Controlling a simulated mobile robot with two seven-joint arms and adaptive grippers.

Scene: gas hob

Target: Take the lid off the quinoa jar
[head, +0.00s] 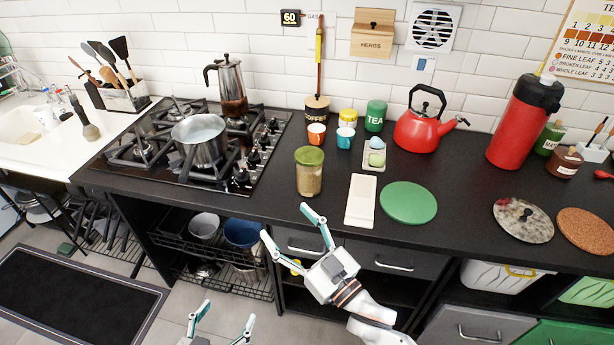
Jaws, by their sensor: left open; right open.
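A clear jar with a green lid (309,156) and pale brown contents (309,182) stands upright near the front edge of the black counter. I can read no label on it, so I cannot confirm that it is the quinoa jar. The lid sits on top of the jar. My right gripper (286,222) is open and empty, in front of the counter edge, with its fingertips below the jar in the picture and apart from it. My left gripper (226,314) is open and empty, low at the bottom edge, away from the counter.
A white board (361,201) and a green round mat (408,203) lie right of the jar. Orange (316,134) and blue (345,138) cups stand behind it. The hob (190,145) with a pot (199,140) is to its left. A red kettle (420,128) stands further back.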

